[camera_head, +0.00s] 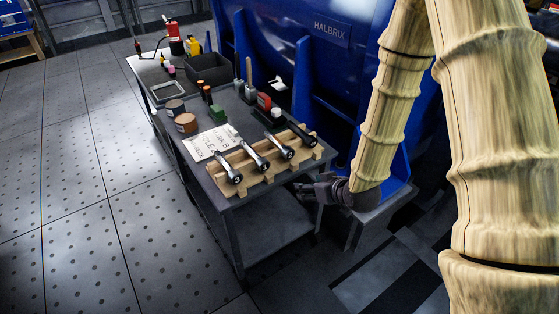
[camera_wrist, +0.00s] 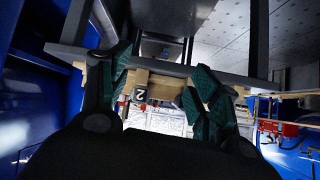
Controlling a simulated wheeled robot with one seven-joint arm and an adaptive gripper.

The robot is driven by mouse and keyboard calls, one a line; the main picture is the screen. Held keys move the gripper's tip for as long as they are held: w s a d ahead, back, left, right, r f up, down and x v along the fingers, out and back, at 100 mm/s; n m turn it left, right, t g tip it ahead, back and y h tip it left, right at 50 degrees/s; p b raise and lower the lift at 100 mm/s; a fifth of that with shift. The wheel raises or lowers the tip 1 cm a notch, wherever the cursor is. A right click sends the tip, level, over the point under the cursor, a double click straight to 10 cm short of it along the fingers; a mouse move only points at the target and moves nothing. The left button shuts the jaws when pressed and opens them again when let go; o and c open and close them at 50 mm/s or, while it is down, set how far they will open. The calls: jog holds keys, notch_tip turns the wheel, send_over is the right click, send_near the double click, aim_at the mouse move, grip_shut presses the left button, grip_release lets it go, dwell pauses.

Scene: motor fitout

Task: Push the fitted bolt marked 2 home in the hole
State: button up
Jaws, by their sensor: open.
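In the wrist view a small dark tag with a white 2 (camera_wrist: 140,95) shows between my fingers, nearer the left one. It sits against a pale wooden piece (camera_wrist: 165,87) at a table edge; I cannot make out the bolt's shank or its hole. My gripper (camera_wrist: 160,88) is open, its two green-padded fingers apart with a gap around the tag. In the head view my dark gripper (camera_head: 302,190) is low beside the table's right corner.
The grey table (camera_head: 228,205) also holds a printed card (camera_head: 205,145), tins (camera_head: 186,122), a green block (camera_head: 217,112), a dark bin (camera_head: 208,68) and a red-and-black tool (camera_head: 265,103). A large blue machine housing (camera_head: 300,40) stands behind. Open floor (camera_head: 75,190) lies to the left.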

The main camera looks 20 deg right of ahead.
aim_at(291, 154)
jog(key=w+r+t+b, duration=0.1)
jog(key=w+b, duration=0.1)
jog(key=w, duration=0.1)
jog(key=w+n+t+y+b, duration=0.1)
jog(key=w+b, duration=0.2)
jog(key=w+r+t+b, duration=0.1)
jog(key=w+b, duration=0.1)
jog(key=w, duration=0.2)
jog(key=shift+a+r+n+b, duration=0.25)
jog(key=shift+r+n+b, duration=0.05)
jog(key=shift+r+b+x, duration=0.2)
jog(key=shift+b+x, duration=0.15)
jog(key=shift+x, duration=1.2)
jog(key=shift+r+b+x, duration=0.2)
jog(key=shift+b+x, duration=0.15)
jog(key=shift+x, duration=1.15)
jog(key=shift+w+a, duration=0.15)
grip_shut()
